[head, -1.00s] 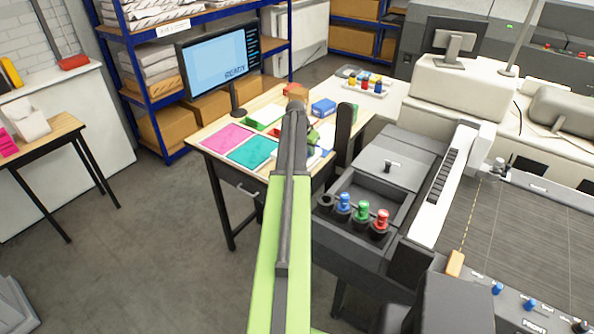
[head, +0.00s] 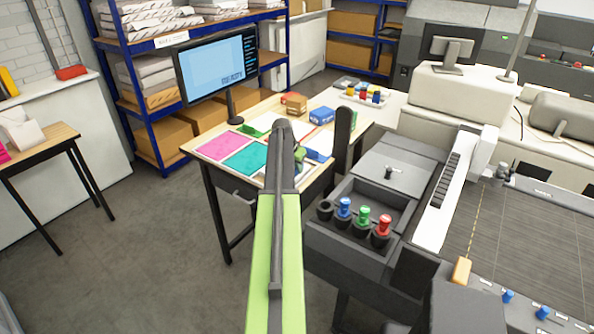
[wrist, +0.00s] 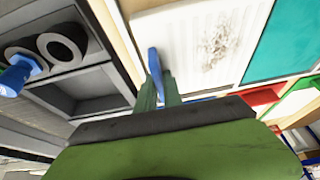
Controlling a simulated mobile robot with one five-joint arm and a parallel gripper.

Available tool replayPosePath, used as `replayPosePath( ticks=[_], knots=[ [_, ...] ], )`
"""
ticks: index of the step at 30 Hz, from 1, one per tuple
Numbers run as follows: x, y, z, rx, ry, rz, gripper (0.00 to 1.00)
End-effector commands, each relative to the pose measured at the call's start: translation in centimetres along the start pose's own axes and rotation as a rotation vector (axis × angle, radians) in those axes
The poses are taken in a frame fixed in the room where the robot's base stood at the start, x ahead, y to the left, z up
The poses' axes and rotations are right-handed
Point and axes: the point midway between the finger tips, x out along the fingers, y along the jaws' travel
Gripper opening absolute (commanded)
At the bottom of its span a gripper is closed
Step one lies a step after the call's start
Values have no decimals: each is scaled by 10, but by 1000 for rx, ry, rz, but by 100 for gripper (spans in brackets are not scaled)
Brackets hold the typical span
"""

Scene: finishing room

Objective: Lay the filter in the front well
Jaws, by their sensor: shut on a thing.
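My gripper (wrist: 160,88) is shut on a blue tab (wrist: 155,62) in the wrist view. A white ribbed panel with a grey dusty patch, which looks like the filter (wrist: 185,25), lies just beyond the tab; I cannot tell for sure whether they are joined. An open dark recess (head: 375,190), possibly the front well, is in the grey unit right of the arm. It looks empty, and its left edge shows in the wrist view.
Blue, green and red plugs (head: 363,218) stand in holders along the recess's front. A grey lid (head: 405,172) with a knob lies behind it. A dark upright post (head: 344,130) rises between table and unit. Pink and teal sheets (head: 250,158) and a monitor (head: 218,68) occupy the table.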

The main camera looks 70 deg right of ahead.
Motion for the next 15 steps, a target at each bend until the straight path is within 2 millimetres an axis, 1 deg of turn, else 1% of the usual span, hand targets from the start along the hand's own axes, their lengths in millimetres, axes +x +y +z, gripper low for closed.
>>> replayPosePath(
  ticks=[1,2,6,7,15],
  knots=[
    [3,0,1,0,0,0,0],
    [3,0,1,0,0,0,12],
    [2,0,0,0,0,0,30],
    [2,0,0,0,0,0,32],
    [2,1,0,1,0,0,32]
  ],
)
